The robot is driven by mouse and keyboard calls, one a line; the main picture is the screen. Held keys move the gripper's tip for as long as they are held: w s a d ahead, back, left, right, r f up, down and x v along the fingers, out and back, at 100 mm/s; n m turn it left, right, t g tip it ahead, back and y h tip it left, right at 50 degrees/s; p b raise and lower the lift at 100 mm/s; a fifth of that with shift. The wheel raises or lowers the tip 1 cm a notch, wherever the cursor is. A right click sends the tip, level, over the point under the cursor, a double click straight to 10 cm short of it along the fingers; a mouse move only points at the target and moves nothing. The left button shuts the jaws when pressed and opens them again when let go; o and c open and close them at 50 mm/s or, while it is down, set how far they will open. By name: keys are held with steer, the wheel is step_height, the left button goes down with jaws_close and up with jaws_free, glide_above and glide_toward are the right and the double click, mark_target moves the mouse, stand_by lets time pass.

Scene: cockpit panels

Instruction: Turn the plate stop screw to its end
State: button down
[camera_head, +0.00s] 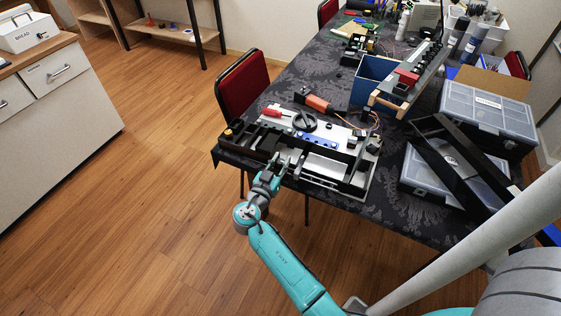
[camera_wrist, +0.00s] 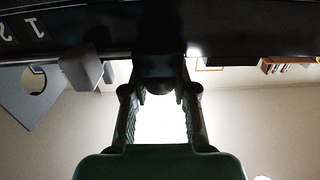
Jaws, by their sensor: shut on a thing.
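The cockpit panel (camera_head: 345,187), black and grey with several fittings, lies along the near edge of the table. My gripper (camera_head: 279,164) is at the panel's front edge, coming from the near side. In the wrist view its two fingers (camera_wrist: 159,93) close on the sides of a dark, blocky knob (camera_wrist: 160,68), which I take to be the plate stop screw. The knob stands out from a dark panel edge. Its turn position is too dark to read. In the head view the knob is too small and covered to tell.
A grey block (camera_wrist: 83,70) and a plate with a round hole (camera_wrist: 35,92) are left of the fingers in the wrist view. A red chair (camera_head: 243,86) stands behind the table's left side. Grey cases (camera_head: 487,118) fill the right. Open floor lies left.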

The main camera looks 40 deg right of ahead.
mark_target(281, 161)
steer(key=shift+n+t, duration=0.3)
steer(key=shift+t, duration=0.2)
steer(key=n+t+y, duration=0.2)
steer(key=t, duration=0.1)
steer(key=shift+s+n+t+y, duration=0.1)
steer(key=shift+n+t+y, duration=0.2)
steer(key=shift+n, duration=0.1)
steer(key=shift+n+t+y, duration=1.3)
steer(key=shift+t+y, duration=0.1)
steer(key=shift+t, duration=0.1)
steer(key=shift+n+t+y, duration=0.7)
steer(key=shift+n+y, duration=0.1)
steer(key=shift+y, duration=0.3)
steer(key=c, duration=0.9)
jaws_free()
steer(key=shift+r, duration=0.15)
step_height(281, 161, up, 10)
steer(key=shift+f, duration=0.15)
